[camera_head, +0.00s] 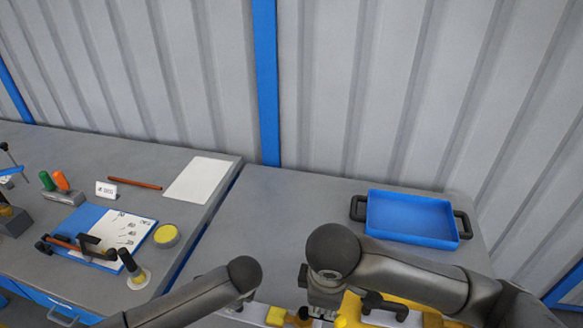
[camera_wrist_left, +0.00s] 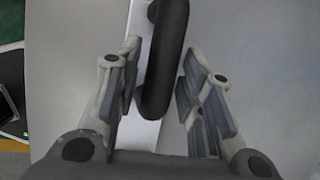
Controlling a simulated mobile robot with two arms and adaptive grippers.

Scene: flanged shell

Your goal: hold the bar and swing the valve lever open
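In the left wrist view a dark rounded bar (camera_wrist_left: 168,55) stands on a pale strip. My left gripper (camera_wrist_left: 160,62) is open, with one finger on each side of the bar and gaps visible between. In the head view the left arm ends at the bottom middle, its fingers mostly out of frame. My right gripper (camera_head: 318,306) is at the bottom edge beside a yellow body (camera_head: 350,309), partly cut off; I cannot tell whether it is open or shut. A black handle (camera_head: 385,302) shows at the yellow body. I cannot make out which part is the valve lever.
A blue tray (camera_head: 412,217) with black handles stands on the right part of the grey bench. The left bench (camera_head: 75,160) carries a blue clipboard (camera_head: 78,222), a yellow tin (camera_head: 166,235), a red rod (camera_head: 135,183) and tools. The bench between is clear. A corrugated wall stands behind.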

